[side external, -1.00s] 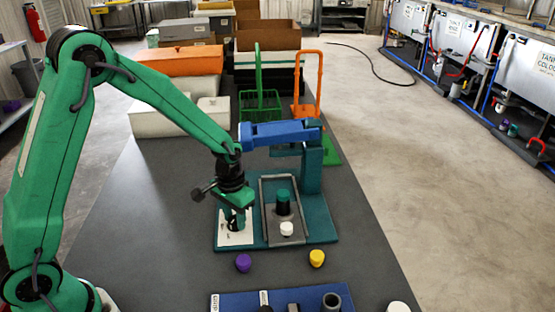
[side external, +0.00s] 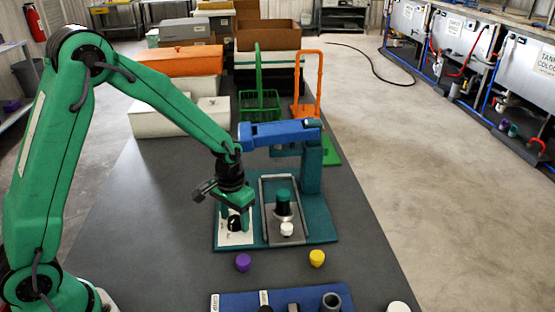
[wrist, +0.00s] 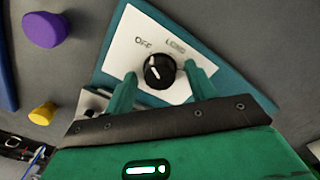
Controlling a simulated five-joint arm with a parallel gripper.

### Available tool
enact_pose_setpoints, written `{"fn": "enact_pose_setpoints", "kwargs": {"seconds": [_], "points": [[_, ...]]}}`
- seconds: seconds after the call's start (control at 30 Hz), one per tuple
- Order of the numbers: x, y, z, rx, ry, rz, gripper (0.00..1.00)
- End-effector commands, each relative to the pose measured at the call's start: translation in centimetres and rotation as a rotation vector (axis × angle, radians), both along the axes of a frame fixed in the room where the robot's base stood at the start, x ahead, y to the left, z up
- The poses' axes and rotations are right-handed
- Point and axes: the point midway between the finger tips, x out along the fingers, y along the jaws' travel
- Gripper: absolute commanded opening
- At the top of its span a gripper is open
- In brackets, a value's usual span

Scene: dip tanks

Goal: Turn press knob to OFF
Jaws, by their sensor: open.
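The press knob (wrist: 159,71) is round and black, on a white panel (wrist: 118,52) lettered OFF at upper left and LONG at upper right in the wrist view. Its white mark leans to the upper left, roughly toward OFF. In the side view the knob (side external: 236,223) shows below my gripper (side external: 237,214). My gripper, seen from the wrist too (wrist: 163,80), is open, with a green finger on each side of the knob. I see gaps between fingers and knob. The press (side external: 312,165) has a blue arm and teal column.
A purple cap (side external: 243,263) and a yellow cap (side external: 317,258) stand in front. A blue rack (side external: 230,302) lies at the near edge.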

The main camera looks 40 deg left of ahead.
Motion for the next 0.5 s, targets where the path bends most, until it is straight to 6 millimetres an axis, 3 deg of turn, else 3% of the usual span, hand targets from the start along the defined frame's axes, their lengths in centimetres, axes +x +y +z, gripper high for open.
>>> {"fn": "enact_pose_setpoints", "kwargs": {"seconds": [0.27,0.5], "points": [[0.1,0.0,1.6,0.0,-0.003,0.0,0.56],[0.1,0.0,4.7,0.0,-0.005,0.0,0.56]]}}
